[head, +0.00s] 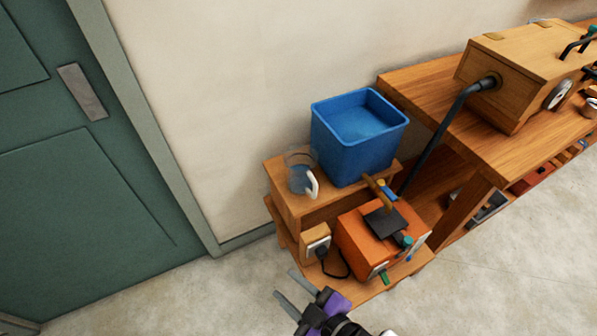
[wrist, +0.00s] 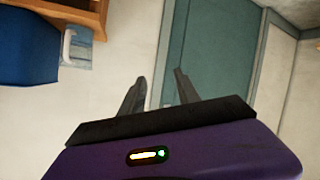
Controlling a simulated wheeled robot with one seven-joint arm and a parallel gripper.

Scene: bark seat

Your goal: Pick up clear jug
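The clear jug (head: 299,172) has a white handle and see-through walls. In the head view it stands upright on the top of a small wooden shelf (head: 289,200), just left of a blue bin. In the wrist view the jug (wrist: 80,48) shows at the upper left, with its pale handle beside the blue bin. My gripper (head: 283,289) is below and in front of the shelf in the head view, apart from the jug. In the wrist view my gripper (wrist: 160,84) has its two dark fingers spread, with nothing between them.
The blue bin (head: 350,158) stands close against the jug's right side. An orange box (head: 362,247) with tools sits on a lower level in front. A wooden bench (head: 430,87) is at the right. A green door (head: 80,170) is at the left. Open floor lies in front.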

